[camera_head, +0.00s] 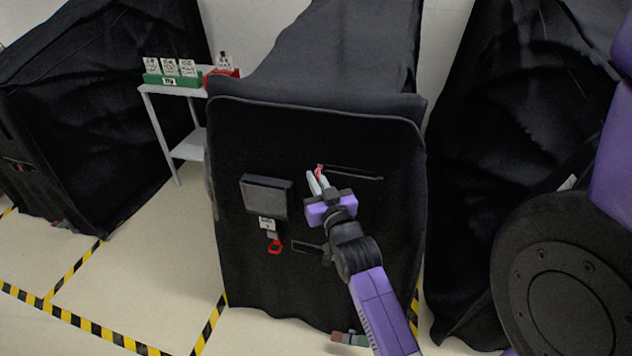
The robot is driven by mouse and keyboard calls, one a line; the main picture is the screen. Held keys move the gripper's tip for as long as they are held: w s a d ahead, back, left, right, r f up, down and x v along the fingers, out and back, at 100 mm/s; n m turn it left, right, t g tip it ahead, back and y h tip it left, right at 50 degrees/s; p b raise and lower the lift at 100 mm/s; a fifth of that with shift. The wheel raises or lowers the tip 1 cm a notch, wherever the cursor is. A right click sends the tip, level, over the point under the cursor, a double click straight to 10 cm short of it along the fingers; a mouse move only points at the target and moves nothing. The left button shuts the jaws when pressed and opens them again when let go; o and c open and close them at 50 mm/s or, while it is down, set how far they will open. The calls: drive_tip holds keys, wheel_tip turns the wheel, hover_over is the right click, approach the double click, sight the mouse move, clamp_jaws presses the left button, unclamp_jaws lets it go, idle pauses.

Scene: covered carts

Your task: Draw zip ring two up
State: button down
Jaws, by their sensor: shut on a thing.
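My gripper (318,180) is at the front panel of the middle black covered cart (380,240). Its pale fingers are shut on a small red zip ring (321,172), mostly hidden between them. The ring is at the left end of a thin slot-like zip line that runs to the right. Another red ring (275,246) hangs lower left, under a small white label (267,223) whose text is too small to read. A second short zip line (307,247) lies right of that lower ring.
A dark grey box-like panel (266,197) sits left of my gripper. Covered carts stand left (95,130) and right (475,140). A white side table (165,88) with a green tray (172,80) and a red tray (222,76) stands behind left. Striped tape marks the floor.

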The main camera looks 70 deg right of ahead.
drive_tip(key=c, duration=1.8)
unclamp_jaws()
drive_tip(key=shift+f, duration=0.1)
drive_tip(key=b+v, duration=0.2)
drive_tip(key=v, duration=0.5)
drive_tip(key=shift+s+a, duration=0.25)
drive_tip(key=shift+a, duration=0.05)
